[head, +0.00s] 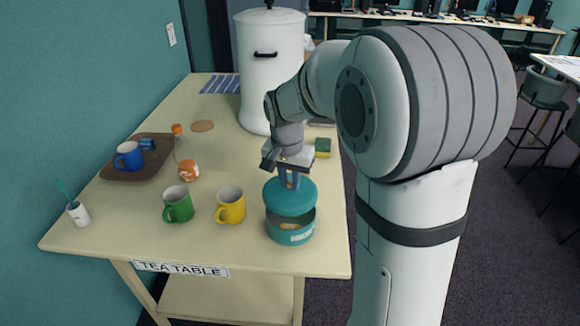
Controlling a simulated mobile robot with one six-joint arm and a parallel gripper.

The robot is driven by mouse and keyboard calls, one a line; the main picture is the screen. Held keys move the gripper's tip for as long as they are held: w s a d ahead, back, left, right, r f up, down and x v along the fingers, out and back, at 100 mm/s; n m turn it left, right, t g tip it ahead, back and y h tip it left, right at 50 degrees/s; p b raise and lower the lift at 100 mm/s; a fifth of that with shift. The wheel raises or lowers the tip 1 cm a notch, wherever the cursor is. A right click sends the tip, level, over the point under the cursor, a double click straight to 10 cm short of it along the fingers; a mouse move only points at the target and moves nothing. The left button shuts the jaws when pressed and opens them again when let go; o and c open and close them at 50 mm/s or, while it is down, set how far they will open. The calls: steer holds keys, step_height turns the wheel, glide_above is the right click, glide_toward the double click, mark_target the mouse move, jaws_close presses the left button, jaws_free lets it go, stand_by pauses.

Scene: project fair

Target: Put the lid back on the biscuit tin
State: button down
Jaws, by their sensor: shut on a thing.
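The teal biscuit tin (291,231) stands near the front right corner of the tea table. The round teal lid (291,197) is over the tin, with a visible gap at the front. Whether its far edge touches the tin's rim I cannot tell. My gripper (289,180) points down from above and is shut on the lid at its top middle. The lid's handle is hidden between the fingers.
On the pale table (250,262), a yellow mug (231,207) and a green mug (178,206) stand left of the tin. Behind are a bottle (186,160), a brown tray (115,170) with a blue mug (130,156), a large white urn (262,85) and a sponge (323,146).

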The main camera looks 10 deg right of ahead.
steer(key=shift+d+f+b, duration=0.15)
steer(key=shift+f+b, duration=2.1)
steer(key=shift+f, duration=0.85)
steer(key=shift+s+f, duration=0.15)
stand_by(0.3)
steer(key=c, duration=0.7)
jaws_free()
steer(key=shift+c, duration=0.2)
steer(key=shift+r+p, duration=2.25)
steer(key=shift+r, duration=1.3)
jaws_close()
